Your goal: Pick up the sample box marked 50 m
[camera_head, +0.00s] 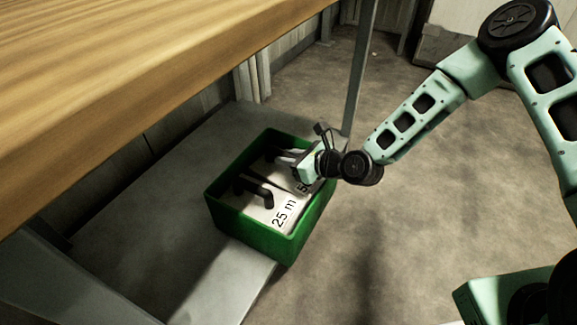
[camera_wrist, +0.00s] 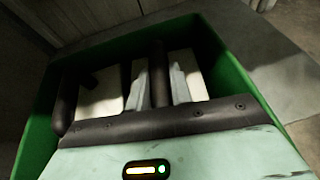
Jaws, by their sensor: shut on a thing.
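The sample box marked 50 m (camera_head: 284,170) is in a green crate (camera_head: 226,213), at the crate's far side. Its label is mostly hidden by my gripper, with only a "5" showing. A second white sample box, marked 25 m (camera_head: 262,212), lies beside it with a dark handle on top. My gripper (camera_head: 292,160) reaches into the crate from the right, over the 50 m box. In the wrist view my gripper (camera_wrist: 160,85) has its fingers shut around a dark upright handle of that box. Whether the box is lifted off the crate floor cannot be told.
The green crate stands on a grey low shelf (camera_head: 130,230) under a wooden tabletop (camera_head: 150,80). The tabletop overhangs at the left, and a metal leg (camera_head: 358,75) rises just behind the crate. The concrete floor (camera_head: 420,220) to the right is open.

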